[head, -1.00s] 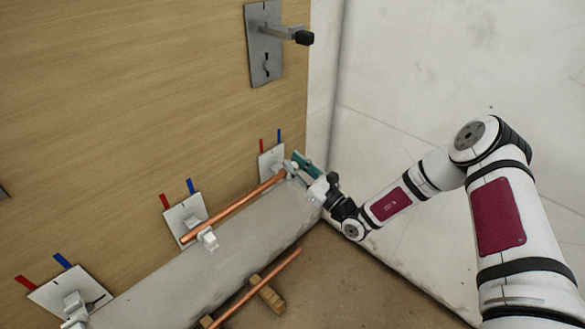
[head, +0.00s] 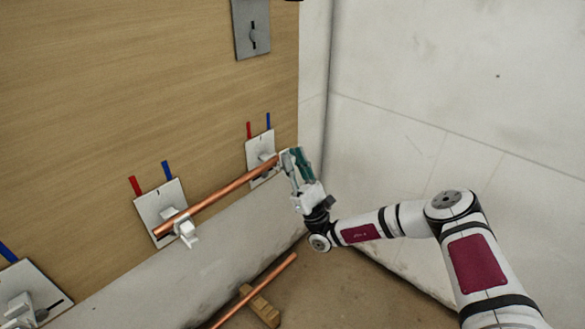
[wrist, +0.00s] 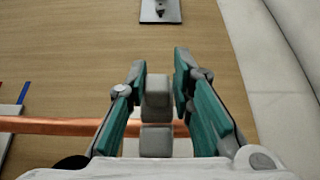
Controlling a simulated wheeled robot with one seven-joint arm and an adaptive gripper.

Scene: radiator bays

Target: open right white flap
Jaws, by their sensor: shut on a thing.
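The right white flap (wrist: 157,98) is a small pale block between my fingers in the wrist view, with a second pale block (wrist: 156,140) just below it. In the head view the flap is mostly hidden behind my gripper. My gripper (head: 290,156), with green-lined fingers, is at the right end of the copper pipe (head: 225,193); it also shows in the wrist view (wrist: 159,85). It is shut on the flap. The right holder's plate (head: 257,151) is on the wooden wall, below red and blue tabs. The pipe passes behind the lower block.
A middle holder with a white flap (head: 187,232) carries the pipe's left end. Another holder (head: 22,305) is at the lower left. A grey plate (head: 252,35) is above. A white wall (head: 430,90) stands close on the right. A second pipe (head: 255,290) rests on wood below.

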